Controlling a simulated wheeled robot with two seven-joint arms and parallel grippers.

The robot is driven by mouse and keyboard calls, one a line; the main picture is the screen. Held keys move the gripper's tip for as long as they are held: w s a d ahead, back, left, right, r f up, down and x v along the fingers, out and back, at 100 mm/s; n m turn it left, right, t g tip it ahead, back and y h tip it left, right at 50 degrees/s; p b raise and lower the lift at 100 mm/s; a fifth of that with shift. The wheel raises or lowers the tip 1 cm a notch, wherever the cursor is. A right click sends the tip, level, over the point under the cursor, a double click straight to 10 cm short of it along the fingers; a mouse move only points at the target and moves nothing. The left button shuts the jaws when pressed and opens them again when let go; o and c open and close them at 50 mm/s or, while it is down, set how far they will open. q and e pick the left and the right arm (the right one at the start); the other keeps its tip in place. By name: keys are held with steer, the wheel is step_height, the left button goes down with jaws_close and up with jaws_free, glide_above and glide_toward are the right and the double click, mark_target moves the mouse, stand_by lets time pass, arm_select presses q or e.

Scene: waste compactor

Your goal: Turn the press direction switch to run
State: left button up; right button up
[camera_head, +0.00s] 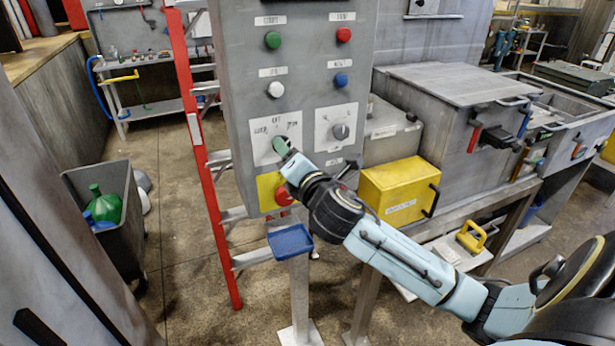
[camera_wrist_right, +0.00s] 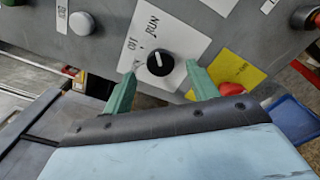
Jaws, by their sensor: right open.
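The press direction switch is a round black knob with a white pointer mark (camera_wrist_right: 160,63) on a white plate with the words OFF and RUN, seen in the right wrist view. My right gripper (camera_wrist_right: 161,85) is open, with one green finger on each side of the knob. I cannot tell whether the fingers touch it. It also shows in the head view (camera_head: 281,147). My left gripper is out of view.
A second knob (camera_head: 340,131), green (camera_head: 272,40), red (camera_head: 344,35), white and blue buttons sit on the panel. A red emergency button (camera_wrist_right: 232,90) on a yellow plate is close beside one finger. A red ladder (camera_head: 200,150) stands left of the panel, a yellow box (camera_head: 398,190) right.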

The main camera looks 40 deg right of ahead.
steer(key=b+v, duration=0.1)
steer(key=v, duration=0.9)
